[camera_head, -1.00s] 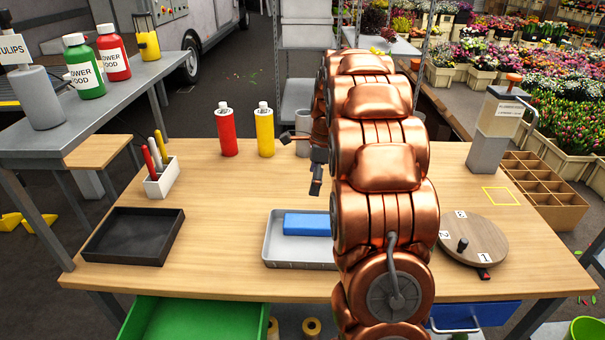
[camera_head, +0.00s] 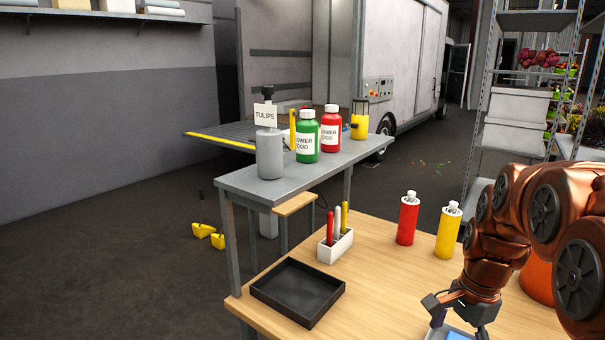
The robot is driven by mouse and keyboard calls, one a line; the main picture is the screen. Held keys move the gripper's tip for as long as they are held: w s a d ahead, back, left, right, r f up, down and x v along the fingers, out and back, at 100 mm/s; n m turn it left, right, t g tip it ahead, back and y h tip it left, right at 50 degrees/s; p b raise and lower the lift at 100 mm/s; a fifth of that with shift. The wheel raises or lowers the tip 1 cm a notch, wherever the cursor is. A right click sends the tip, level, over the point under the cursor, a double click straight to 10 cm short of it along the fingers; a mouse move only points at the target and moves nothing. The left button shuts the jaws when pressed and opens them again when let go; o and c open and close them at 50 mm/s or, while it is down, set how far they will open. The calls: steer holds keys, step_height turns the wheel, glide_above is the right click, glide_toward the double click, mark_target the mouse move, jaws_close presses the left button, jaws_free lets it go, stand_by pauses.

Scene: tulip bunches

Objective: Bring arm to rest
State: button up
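My copper-coloured arm (camera_head: 545,215) enters from the right edge and bends down over the wooden table. My gripper (camera_head: 458,324) is at the lower right, pointing down, with its dark fingers spread apart. No held object shows between them. A blue block (camera_head: 455,336) shows just below the gripper at the bottom edge, mostly cut off. I cannot tell whether the fingers touch it.
A black tray (camera_head: 298,291), a white holder (camera_head: 335,246) with pens, a red bottle (camera_head: 408,218) and a yellow bottle (camera_head: 448,230) stand on the table (camera_head: 385,290). A grey side shelf (camera_head: 300,172) holds green and red flower-food bottles. Clear tabletop lies between tray and gripper.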

steer(key=s+a+n, duration=0.3)
steer(key=s+n, duration=0.2)
steer(key=s, duration=0.2)
steer(key=s+a+f+n+g, duration=0.1)
steer(key=s+a+n, duration=0.2)
steer(key=s, duration=0.4)
steer(key=s+a+f+n+h, duration=0.1)
steer(key=s+a+n, duration=0.3)
steer(key=s+n, duration=0.2)
steer(key=shift+s+f+n+p, duration=0.2)
steer(key=shift+s+n+p, duration=0.1)
steer(key=shift+s, duration=0.55)
